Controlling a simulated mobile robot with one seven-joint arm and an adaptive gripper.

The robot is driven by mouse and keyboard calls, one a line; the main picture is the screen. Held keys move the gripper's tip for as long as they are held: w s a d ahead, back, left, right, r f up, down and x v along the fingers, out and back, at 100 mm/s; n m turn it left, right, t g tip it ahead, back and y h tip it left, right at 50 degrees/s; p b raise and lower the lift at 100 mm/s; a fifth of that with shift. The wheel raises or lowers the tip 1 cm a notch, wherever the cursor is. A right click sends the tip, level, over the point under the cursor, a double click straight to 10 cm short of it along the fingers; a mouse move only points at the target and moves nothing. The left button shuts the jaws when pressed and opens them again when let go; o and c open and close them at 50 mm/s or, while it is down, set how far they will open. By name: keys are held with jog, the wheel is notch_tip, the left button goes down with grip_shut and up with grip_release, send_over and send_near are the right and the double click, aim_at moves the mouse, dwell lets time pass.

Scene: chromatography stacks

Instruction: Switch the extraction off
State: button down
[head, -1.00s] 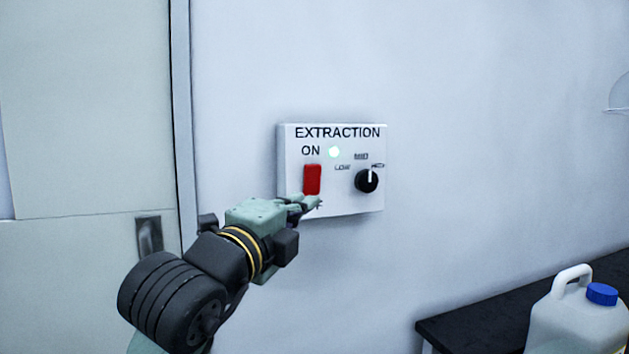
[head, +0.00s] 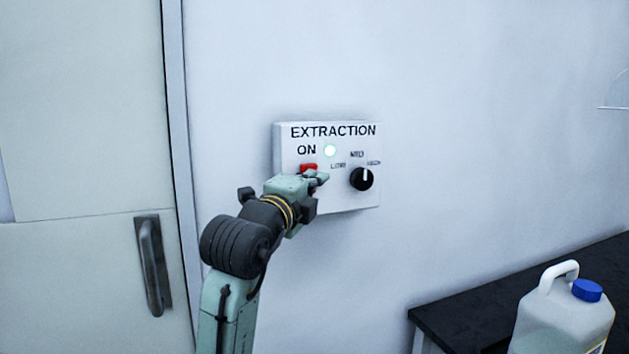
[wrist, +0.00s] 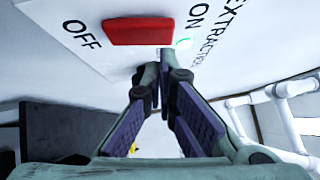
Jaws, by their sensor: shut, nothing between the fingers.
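The white extraction box (head: 345,199) is on the wall in the head view. Its red rocker switch (head: 308,167) shows only at its top, the rest hidden behind my gripper (head: 321,178). The light (head: 330,151) beside the word ON glows pale green. A black knob (head: 362,179) is to the right, its white mark pointing up. In the wrist view the red switch (wrist: 139,31) lies between the words OFF and ON, just beyond my gripper (wrist: 158,80). My gripper is shut and empty, close to the switch; I cannot tell whether it touches.
A door with a dark handle (head: 153,265) is at the left. A dark bench (head: 470,317) stands at the lower right with a white jug (head: 562,325) with a blue cap. The wall right of the box is clear.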

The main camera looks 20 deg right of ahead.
jog(key=shift+w, duration=0.45)
jog(key=shift+r, duration=0.1)
jog(key=shift+w+a+r, duration=0.1)
jog(key=shift+w+r, duration=0.3)
jog(key=shift+w, duration=0.15)
jog(key=shift+s, duration=0.15)
